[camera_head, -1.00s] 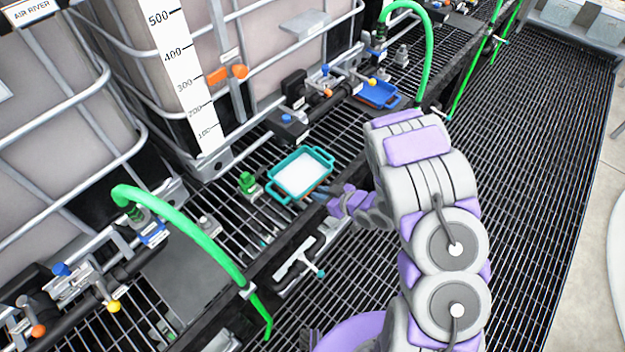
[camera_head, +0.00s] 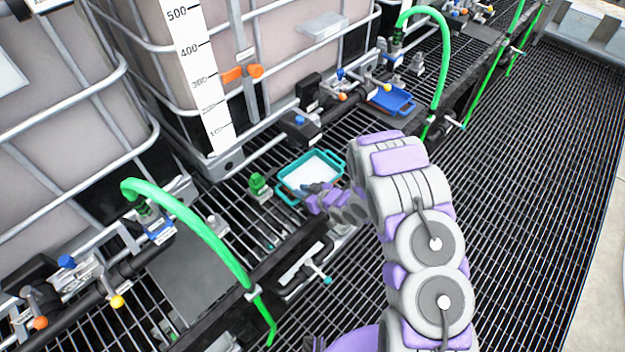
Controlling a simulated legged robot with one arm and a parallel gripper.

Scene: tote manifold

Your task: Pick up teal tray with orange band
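The teal tray (camera_head: 295,171) with a white inside sits on the black grating, in the middle of the view. It has raised handles at its ends. A thin orange-brown line shows along its lower side. The fingers are small and dark in the picture. I cannot tell whether they are apart or touch the tray.
A green fitting (camera_head: 259,186) stands just left of the tray. A blue tray (camera_head: 391,100) lies farther back on the grating. A green hose (camera_head: 205,235) arches at the front left, another (camera_head: 437,60) at the back. Large caged tanks (camera_head: 150,60) stand behind.

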